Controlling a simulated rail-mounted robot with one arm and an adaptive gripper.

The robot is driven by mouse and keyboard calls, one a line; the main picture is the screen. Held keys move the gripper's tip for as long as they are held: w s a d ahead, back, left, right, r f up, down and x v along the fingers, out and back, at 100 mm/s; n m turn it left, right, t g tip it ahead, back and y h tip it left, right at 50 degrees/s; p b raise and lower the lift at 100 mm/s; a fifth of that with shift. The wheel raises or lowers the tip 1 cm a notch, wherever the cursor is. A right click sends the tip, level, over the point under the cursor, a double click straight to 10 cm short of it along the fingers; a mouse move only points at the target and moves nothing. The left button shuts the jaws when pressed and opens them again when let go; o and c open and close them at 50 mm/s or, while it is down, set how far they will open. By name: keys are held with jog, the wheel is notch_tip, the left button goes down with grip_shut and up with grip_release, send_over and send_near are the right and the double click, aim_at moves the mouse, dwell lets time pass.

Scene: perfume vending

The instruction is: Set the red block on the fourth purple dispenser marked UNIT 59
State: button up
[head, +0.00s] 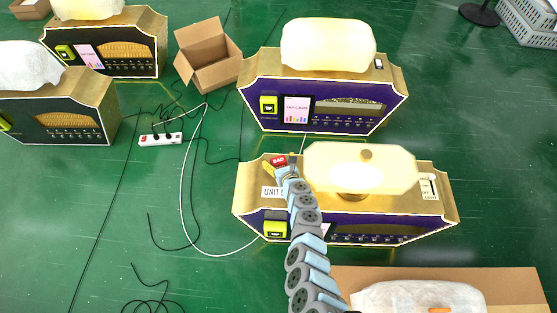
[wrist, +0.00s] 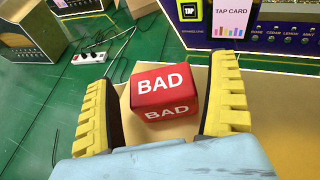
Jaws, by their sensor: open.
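The red block (head: 279,160), marked BAD, is at the left end of the gold top of a purple dispenser (head: 246,193) in the head view. The red block (wrist: 163,92) sits upright on the gold top (wrist: 275,110) in the wrist view. My gripper (wrist: 163,78) is open, with one yellow finger on each side of the block. A gap shows beside the block on both sides. My gripper (head: 281,166) is small and partly hidden in the head view.
A cream lamp-like cover (head: 340,168) stands on the same dispenser, just right of my gripper. Another purple dispenser (head: 330,92) stands behind. A power strip (head: 160,139), cables and an open cardboard box (head: 208,58) lie on the green floor to the left.

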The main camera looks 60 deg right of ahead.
jog(key=shift+s+a+r+p, duration=0.25)
jog(key=shift+s+r+p, duration=0.15)
jog(key=shift+r+p, duration=0.25)
jog(key=p+v, duration=0.2)
jog(key=v, duration=0.1)
jog(key=p+v, duration=0.2)
jog(key=v, duration=0.1)
jog(key=shift+s+a+f, duration=0.15)
jog(key=shift+a+f, duration=0.05)
